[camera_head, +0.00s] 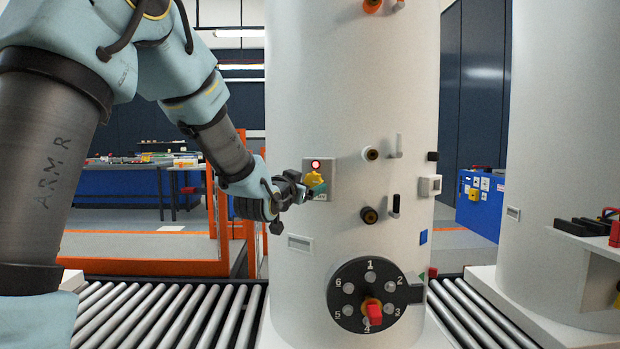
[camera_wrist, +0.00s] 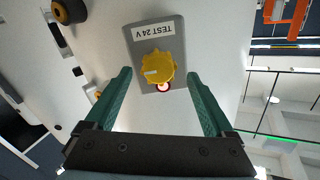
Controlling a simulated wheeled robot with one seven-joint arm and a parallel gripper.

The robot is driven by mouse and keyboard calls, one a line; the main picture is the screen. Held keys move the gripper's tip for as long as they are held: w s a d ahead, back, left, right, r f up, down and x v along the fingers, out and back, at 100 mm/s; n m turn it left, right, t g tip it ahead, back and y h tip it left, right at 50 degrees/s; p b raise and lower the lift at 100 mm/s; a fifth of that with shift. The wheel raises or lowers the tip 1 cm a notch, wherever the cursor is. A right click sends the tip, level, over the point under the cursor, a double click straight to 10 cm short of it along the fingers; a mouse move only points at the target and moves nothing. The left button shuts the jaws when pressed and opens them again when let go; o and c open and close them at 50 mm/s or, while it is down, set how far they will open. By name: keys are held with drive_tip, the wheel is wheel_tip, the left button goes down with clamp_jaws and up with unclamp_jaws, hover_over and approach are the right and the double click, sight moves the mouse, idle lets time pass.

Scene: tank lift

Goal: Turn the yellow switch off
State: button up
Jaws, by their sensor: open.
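The yellow switch (camera_head: 314,180) is a ridged knob on a small grey plate (camera_head: 331,187) fixed to the front of the white tank (camera_head: 345,100). A lit red lamp (camera_head: 316,165) sits just above the knob. In the wrist view, the yellow knob (camera_wrist: 156,67) shows a pale mark, and the grey plate (camera_wrist: 143,34) carries a label reading TEST 24 V, seen upside down. My gripper (camera_head: 303,187) is just left of the knob. In the wrist view, my open gripper (camera_wrist: 164,88) has its green fingers on either side of the knob's line, empty and apart from it.
A black numbered dial (camera_head: 350,284) with a red handle sits low on the tank. Round black fittings (camera_head: 370,215) lie right of the switch plate. A second white tank (camera_head: 567,130) stands at the right. Roller conveyors (camera_head: 170,315) run below, with an orange frame (camera_head: 215,225) behind my arm.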

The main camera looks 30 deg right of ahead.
sight(314, 181)
drive_tip(key=shift+p+x, duration=0.3)
drive_tip(key=shift+x, duration=1.15)
drive_tip(key=c, duration=1.4)
